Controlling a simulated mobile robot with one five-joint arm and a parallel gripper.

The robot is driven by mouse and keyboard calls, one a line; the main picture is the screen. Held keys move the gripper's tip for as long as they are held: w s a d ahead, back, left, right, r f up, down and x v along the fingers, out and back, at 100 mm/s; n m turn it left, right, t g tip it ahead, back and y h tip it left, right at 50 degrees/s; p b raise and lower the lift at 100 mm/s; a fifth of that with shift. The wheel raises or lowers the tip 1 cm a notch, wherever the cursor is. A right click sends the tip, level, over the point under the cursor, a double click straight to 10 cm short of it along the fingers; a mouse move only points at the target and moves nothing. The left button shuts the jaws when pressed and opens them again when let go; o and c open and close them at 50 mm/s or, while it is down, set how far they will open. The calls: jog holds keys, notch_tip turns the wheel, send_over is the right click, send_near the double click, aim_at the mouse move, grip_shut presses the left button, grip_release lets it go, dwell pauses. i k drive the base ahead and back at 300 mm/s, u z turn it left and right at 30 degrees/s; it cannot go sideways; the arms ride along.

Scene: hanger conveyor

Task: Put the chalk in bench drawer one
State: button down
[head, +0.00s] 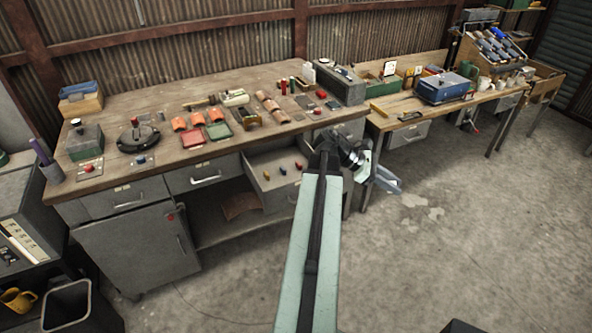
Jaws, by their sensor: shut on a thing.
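My gripper (388,183) is in the head view, to the right of the main bench's front right corner, above the concrete floor. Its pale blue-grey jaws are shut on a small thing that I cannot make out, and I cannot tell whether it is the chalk. The main bench has a shut left drawer (124,199), a shut middle drawer (205,176) and a pulled-out right drawer (257,178). No drawer number is readable. My gripper is apart from the open drawer, to its right.
The bench top (165,160) is crowded with trays, tools and a round black device (138,138). A grey cabinet (140,250) stands below its left side. A second bench with a blue box (444,88) stands at the right. The floor (460,245) at the right is mostly clear.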

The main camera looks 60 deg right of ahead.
aim_at(290, 161)
jog(key=u, duration=0.05)
jog(key=i, duration=1)
jog(key=z, duration=0.05)
